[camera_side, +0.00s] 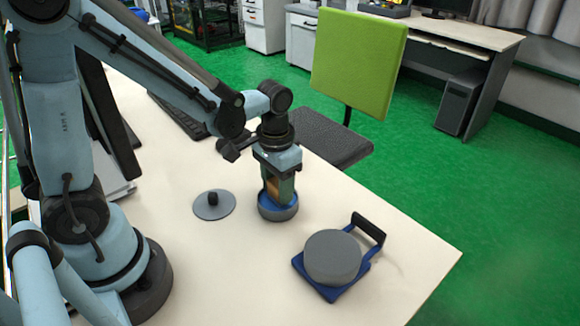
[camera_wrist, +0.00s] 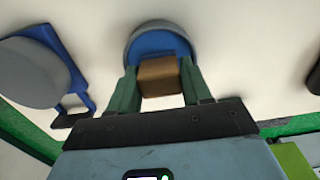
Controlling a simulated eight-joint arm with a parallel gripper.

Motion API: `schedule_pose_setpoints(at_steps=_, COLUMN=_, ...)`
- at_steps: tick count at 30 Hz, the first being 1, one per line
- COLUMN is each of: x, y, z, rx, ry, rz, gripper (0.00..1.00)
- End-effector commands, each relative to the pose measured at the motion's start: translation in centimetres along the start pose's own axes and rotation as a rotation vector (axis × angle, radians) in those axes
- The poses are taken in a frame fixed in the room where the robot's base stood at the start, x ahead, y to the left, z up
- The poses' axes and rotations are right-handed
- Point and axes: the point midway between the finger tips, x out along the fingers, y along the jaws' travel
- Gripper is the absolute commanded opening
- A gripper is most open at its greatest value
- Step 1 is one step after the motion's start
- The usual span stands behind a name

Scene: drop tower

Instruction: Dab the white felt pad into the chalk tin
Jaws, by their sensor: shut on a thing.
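My gripper (camera_side: 279,192) points down and is shut on a brown block (camera_wrist: 160,77), seen between its green fingers in the wrist view. The block's lower end is at the round grey tin with a blue inside (camera_side: 267,214). The tin also shows in the wrist view (camera_wrist: 157,28), with the block across its near part. No white felt face shows; the underside of the block is hidden. I cannot tell whether the block touches the blue surface. A flat grey lid with a black knob (camera_side: 207,211) lies on the table left of the tin.
A grey round drum (camera_side: 332,257) sits on a blue base (camera_side: 325,291) with a black upright plate (camera_side: 368,230), right of the tin. The cream table (camera_side: 215,265) is clear in front. A keyboard and a screen stand behind, and a green chair (camera_side: 357,60) beyond the edge.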

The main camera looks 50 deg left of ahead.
Motion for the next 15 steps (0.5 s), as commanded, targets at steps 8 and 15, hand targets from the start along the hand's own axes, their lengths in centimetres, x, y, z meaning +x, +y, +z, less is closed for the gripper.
schedule_pose_setpoints(at_steps=8, x=-0.4, y=0.0, z=0.0, rx=0.0, ry=0.0, rz=0.0, gripper=0.24)
schedule_pose_setpoints(at_steps=15, x=-2.1, y=0.0, z=0.0, rx=0.0, ry=0.0, rz=0.0, gripper=0.24)
